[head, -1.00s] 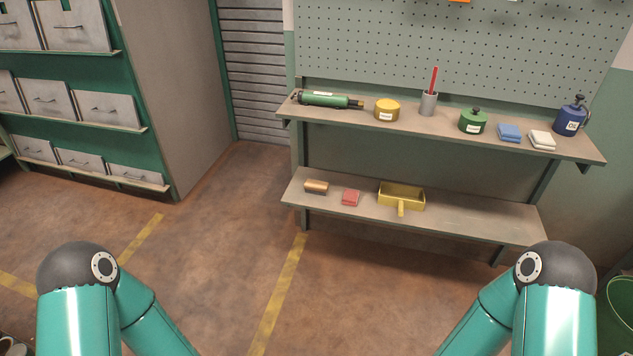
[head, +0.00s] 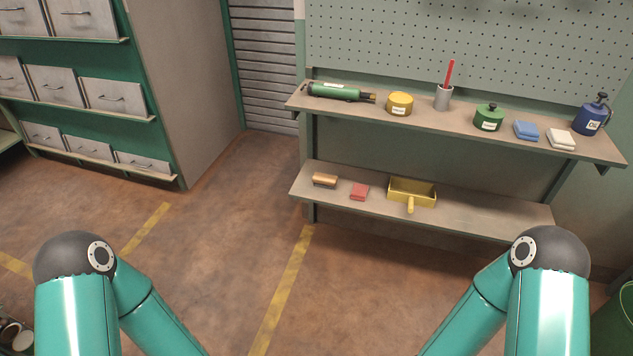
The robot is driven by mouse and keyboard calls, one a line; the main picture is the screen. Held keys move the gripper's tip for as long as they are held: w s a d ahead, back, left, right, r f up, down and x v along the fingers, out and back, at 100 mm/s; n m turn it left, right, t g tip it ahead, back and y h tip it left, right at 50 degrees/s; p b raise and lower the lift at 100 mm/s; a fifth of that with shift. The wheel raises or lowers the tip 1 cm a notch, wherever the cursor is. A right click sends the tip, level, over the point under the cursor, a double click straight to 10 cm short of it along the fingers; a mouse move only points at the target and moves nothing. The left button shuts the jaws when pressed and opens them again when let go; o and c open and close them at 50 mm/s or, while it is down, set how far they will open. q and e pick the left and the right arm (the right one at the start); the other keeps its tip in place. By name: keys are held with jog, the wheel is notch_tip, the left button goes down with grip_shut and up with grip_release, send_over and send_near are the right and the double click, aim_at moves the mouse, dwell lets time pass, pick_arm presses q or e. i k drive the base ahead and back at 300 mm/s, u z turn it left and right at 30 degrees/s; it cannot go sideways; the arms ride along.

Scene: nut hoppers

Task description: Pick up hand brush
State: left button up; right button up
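A small tan, wooden-looking block with a darker underside (head: 325,180) lies at the left end of the lower shelf (head: 470,216). It looks like the hand brush, but it is too small to be sure of bristles. A yellow dustpan (head: 411,192) with its handle toward me lies on the same shelf, right of a red block or cloth (head: 359,191). Only the upper parts of my two arms show at the bottom left and right. Both grippers are out of view.
The upper shelf (head: 340,109) holds a green tool (head: 338,92), yellow tin (head: 399,104), grey cup (head: 443,97), green can (head: 488,118), folded cloths (head: 526,130) and blue oil can (head: 592,115). A hopper cabinet (head: 75,100) stands left. Floor before the shelves is clear.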

aim_at(327, 181)
jog(key=z, duration=0.3)
jog(key=i, duration=1.45)
jog(key=u, duration=0.35)
